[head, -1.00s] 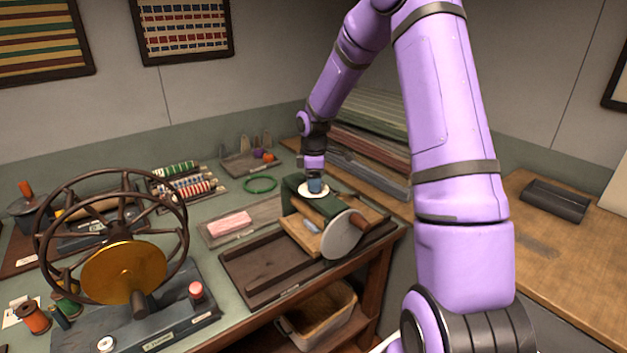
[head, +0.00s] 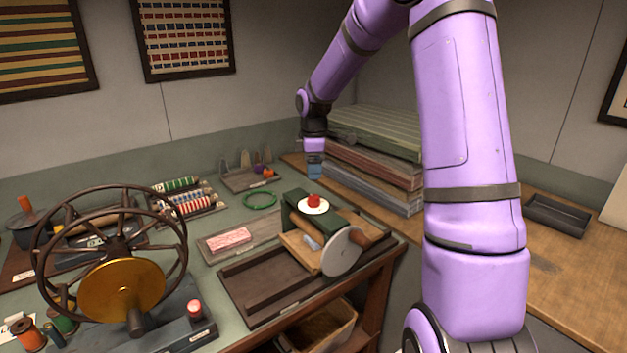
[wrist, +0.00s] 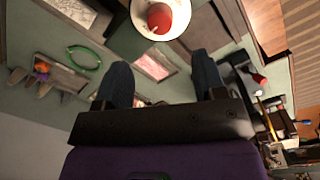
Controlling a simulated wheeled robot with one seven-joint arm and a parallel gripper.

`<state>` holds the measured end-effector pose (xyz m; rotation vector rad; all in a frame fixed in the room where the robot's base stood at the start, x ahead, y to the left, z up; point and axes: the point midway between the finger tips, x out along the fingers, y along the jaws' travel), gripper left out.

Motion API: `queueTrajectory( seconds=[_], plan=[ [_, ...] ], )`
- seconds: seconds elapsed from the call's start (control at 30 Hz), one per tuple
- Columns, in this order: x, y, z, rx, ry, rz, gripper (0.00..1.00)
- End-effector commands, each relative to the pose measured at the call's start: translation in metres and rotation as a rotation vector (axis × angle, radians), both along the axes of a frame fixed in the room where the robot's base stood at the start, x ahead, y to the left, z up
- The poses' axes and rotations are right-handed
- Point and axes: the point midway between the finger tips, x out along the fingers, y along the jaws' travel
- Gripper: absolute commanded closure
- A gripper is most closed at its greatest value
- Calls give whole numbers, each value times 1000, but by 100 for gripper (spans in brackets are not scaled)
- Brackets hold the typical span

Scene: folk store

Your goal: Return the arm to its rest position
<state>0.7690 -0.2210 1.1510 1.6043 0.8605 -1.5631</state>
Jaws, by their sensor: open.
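My purple arm reaches up and over the bench in the head view. My gripper (head: 314,170) hangs above the back right part of the bench, near the stacked boards. In the wrist view my gripper (wrist: 160,85) shows two dark fingers spread apart with nothing between them. A green device (head: 318,222) with a white disc (head: 303,207) and a red knob (head: 313,200) on top stands below and in front of the gripper, apart from it. The red knob (wrist: 159,18) and white disc (wrist: 178,27) also show at the top of the wrist view.
A stack of long boards (head: 375,160) lies close to the gripper's right. A spoked wheel (head: 110,250) stands at the left front. A green ring (head: 260,200), a pink block tray (head: 228,239) and spool racks (head: 185,200) lie on the bench. The air above the bench is clear.

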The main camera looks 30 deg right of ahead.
Motion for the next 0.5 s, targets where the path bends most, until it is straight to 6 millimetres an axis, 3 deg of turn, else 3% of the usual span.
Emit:
queueTrajectory(
  seconds=[0.13, 0.5],
  plan=[
    [0, 0, 10, -1, -1, 1, 36],
    [0, 0, 11, 0, 0, 1, 36]
  ],
)
